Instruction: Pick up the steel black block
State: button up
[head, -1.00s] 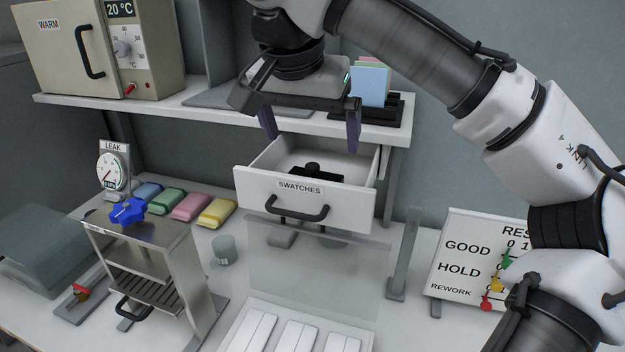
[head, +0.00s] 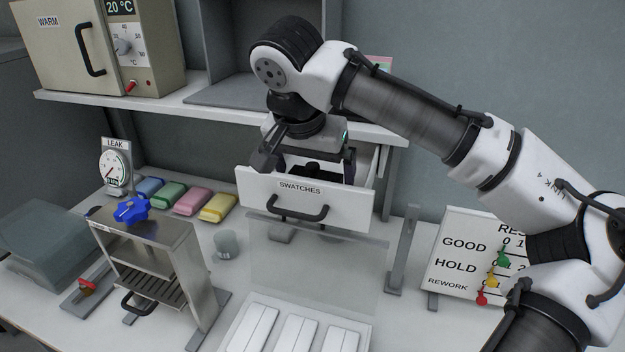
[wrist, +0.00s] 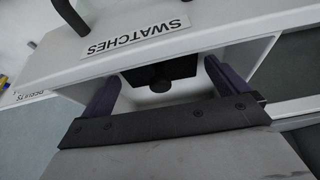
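The black block (head: 312,168), dark with a round knob on top, lies inside the open drawer marked SWATCHES (head: 330,206). In the head view it is mostly hidden by the drawer front and my gripper (head: 313,163). In the wrist view the block (wrist: 178,67) and its knob (wrist: 160,85) show between the two purple fingers of my gripper (wrist: 162,74). The fingers are wide apart, with a visible gap on both sides of the knob, and hold nothing. My gripper is over the drawer with its fingers pointing down; their exact height is hard to tell.
The drawer walls stand close around my gripper, and the shelf (head: 215,108) edge is just behind it. A clear panel (head: 320,265) and white trays (head: 295,335) are in front. Coloured packs (head: 193,202), a cup (head: 227,244) and a steel stand (head: 150,250) are to the left.

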jog(key=c, duration=1.5)
jog(key=shift+r, duration=0.15)
